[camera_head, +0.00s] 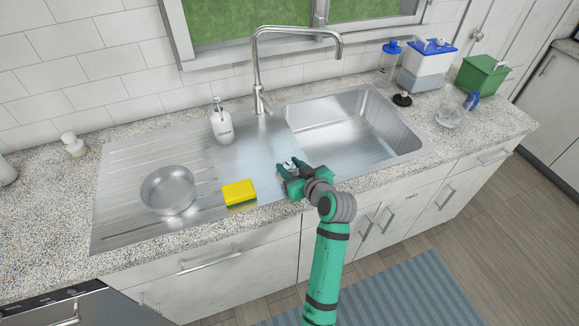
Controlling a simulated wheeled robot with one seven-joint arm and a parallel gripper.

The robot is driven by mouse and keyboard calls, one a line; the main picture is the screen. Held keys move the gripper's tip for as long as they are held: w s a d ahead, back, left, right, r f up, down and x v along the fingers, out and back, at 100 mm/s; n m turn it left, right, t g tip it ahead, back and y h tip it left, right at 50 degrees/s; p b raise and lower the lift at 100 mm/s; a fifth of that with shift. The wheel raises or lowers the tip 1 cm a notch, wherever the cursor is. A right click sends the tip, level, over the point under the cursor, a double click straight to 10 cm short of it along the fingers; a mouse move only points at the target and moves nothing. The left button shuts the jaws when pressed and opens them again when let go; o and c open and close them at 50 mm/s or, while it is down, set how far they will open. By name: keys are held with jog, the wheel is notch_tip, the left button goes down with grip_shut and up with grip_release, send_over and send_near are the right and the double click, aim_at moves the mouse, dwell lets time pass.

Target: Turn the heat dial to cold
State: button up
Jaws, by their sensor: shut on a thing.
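My gripper (287,168) is over the front of the steel sink unit, between the basin and the yellow sponge. Its green fingers are shut on a small white and dark thing (289,165), mostly hidden by the fingers. I cannot tell whether this is the heat dial. No heat dial can be clearly made out elsewhere in view.
The yellow sponge (239,193) and a metal bowl (168,190) are left of my gripper. A white soap bottle (221,124) and the tall faucet (257,75) stand behind it. The empty basin (350,129) is at right. Containers, including a green bin (482,77), stand back right.

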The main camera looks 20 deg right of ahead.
jog(key=n+g+y, duration=0.1)
jog(key=n+y, duration=0.3)
jog(key=shift+d+g+y, duration=0.1)
jog(key=shift+g+y, duration=0.3)
jog(key=shift+n+g+y, duration=1.1)
jog(key=shift+n+y, duration=0.2)
jog(key=shift+n, duration=0.4)
jog(key=o, duration=1.1)
jog(key=shift+c, duration=0.2)
jog(key=shift+s+y, duration=0.1)
jog(key=shift+y, duration=0.2)
jog(key=v, duration=1)
jog(key=shift+d+r, duration=0.2)
jog(key=shift+r, duration=0.1)
jog(key=shift+s, duration=0.1)
